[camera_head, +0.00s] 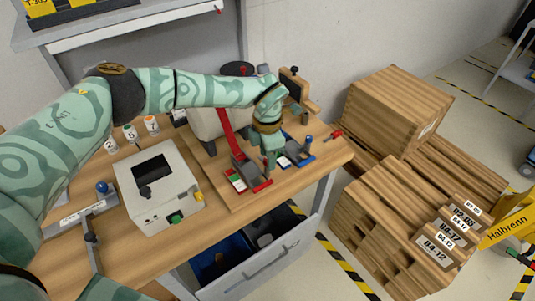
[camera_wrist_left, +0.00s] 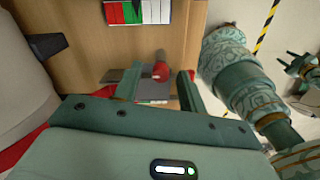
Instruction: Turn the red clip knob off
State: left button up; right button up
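The red clip (camera_head: 262,184) is a red-based fixture with a red, green and white label, on the wooden board of the bench. My left gripper (camera_head: 271,161) points down beside it, between it and the blue clip, and hides part of it. In the left wrist view a red knob (camera_wrist_left: 160,73) on a grey stem shows between the two fingers of my left gripper (camera_wrist_left: 157,86). The fingers are apart; whether either touches the knob I cannot tell.
The blue clip (camera_head: 297,157) with its blue knob stands close to the right of my left gripper. A white box (camera_head: 158,187) with buttons stands left on the bench. Wooden crates (camera_head: 400,103) stand to the right. An open drawer (camera_head: 262,262) juts out below the bench.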

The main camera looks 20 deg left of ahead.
pick_arm(q)
notch_tip(320, 180, up, 16)
jog(key=p, duration=0.1)
jog(key=shift+r, duration=0.15)
dwell(0.3)
dwell(0.3)
